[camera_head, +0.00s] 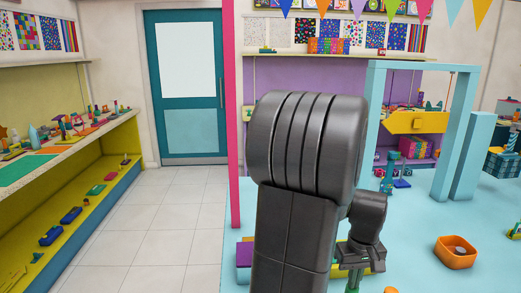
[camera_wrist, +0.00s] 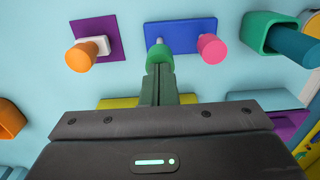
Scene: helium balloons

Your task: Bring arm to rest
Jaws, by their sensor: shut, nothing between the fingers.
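My arm stands folded in the middle of the head view, its dark grey links covering much of the scene behind. My gripper (camera_head: 353,278) points down at the right side of the arm, near the bottom edge of that view. In the wrist view my gripper (camera_wrist: 159,80) shows its two dark green fingers together, with nothing seen between them. A green cylinder (camera_wrist: 159,52) shows just past the fingertips; whether they touch it I cannot tell.
In the wrist view, a blue plate (camera_wrist: 181,36) bears a pink cylinder (camera_wrist: 212,48). An orange cylinder (camera_wrist: 80,57) stands at a purple plate (camera_wrist: 97,36). In the head view, an orange bin (camera_head: 455,252) stands right, a light blue frame (camera_head: 375,90) behind. Tiled floor (camera_head: 165,225) at left is clear.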

